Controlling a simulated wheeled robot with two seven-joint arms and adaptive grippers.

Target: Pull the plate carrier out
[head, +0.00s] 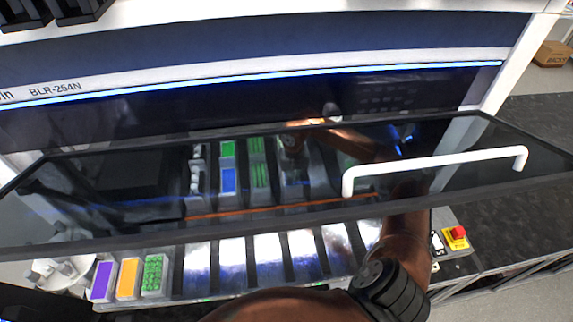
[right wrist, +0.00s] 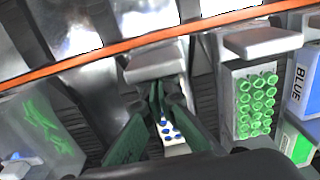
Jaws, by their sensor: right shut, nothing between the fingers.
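In the head view my right arm reaches under the tilted glass front, and its gripper (head: 292,165) is over the carriers inside the machine, dimmed by the glass. In the right wrist view the gripper's green fingers (right wrist: 158,97) are shut and empty. They are close to a grey block (right wrist: 155,65) at the end of one carrier; I cannot tell whether they touch it. Blue dots on a white strip (right wrist: 172,138) show between the finger links. To the right is a carrier with a plate of green rings (right wrist: 257,103). I cannot tell which is the plate carrier. My left gripper is not in view.
The glass front (head: 120,215) with a white handle (head: 435,168) hangs over the deck. An orange bar (right wrist: 110,50) crosses above the carriers. Purple, orange and green racks (head: 130,278) stand at the front left. A red button (head: 457,233) is at the right.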

